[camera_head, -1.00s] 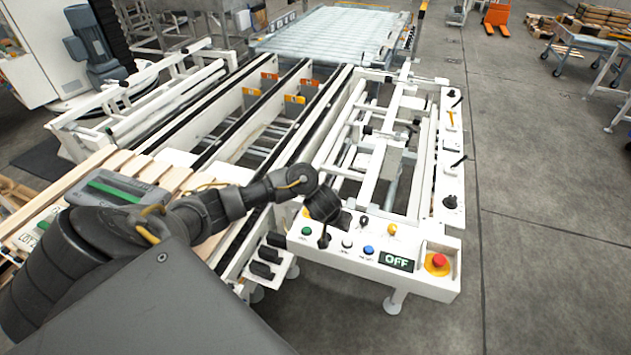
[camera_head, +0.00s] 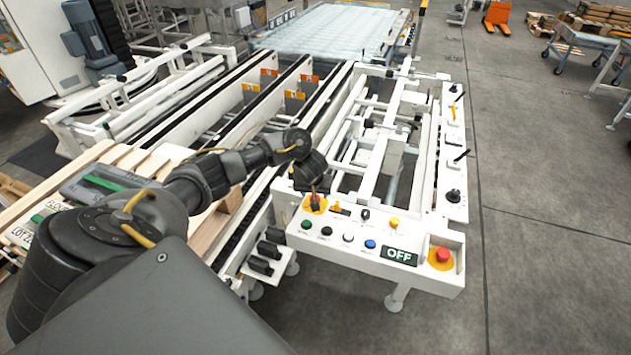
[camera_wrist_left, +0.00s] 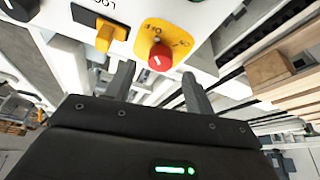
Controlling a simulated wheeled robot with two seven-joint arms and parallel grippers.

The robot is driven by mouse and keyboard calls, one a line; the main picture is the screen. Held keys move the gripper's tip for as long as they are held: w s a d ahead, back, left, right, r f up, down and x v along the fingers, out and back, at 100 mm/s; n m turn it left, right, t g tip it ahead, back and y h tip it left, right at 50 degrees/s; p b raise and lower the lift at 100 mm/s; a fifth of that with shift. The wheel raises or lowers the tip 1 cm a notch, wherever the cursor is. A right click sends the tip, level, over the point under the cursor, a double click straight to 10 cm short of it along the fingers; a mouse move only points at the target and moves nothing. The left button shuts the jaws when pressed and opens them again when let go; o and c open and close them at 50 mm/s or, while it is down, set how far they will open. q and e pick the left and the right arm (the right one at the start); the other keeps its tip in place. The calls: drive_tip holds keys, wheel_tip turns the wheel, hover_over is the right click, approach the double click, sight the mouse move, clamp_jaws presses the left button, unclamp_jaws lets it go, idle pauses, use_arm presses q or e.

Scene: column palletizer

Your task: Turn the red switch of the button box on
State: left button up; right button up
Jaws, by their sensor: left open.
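The white button box (camera_head: 345,265) carries a front row of buttons and a display (camera_head: 399,254) reading OFF. The red switch (camera_head: 315,202) sits on a yellow plate at the box's back left corner. In the left wrist view the red switch (camera_wrist_left: 160,57) shows just beyond and between my fingertips. My left gripper (camera_wrist_left: 158,82) is open and empty, its two fingers on either side of the switch's line and seemingly short of it. In the head view the gripper hangs over the switch and partly hides its surroundings. My right gripper is not in view.
A yellow switch (camera_wrist_left: 105,36) stands beside the red one. Green, black, white and blue buttons line the box front. A red emergency button (camera_head: 442,255) sits on a yellow plate at the right. Conveyor rails (camera_head: 300,110) lie behind and left; open floor is right.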

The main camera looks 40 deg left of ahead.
use_arm(q)
drive_tip(key=shift+b+x, duration=0.35)
drive_tip(key=shift+x, duration=1.5)
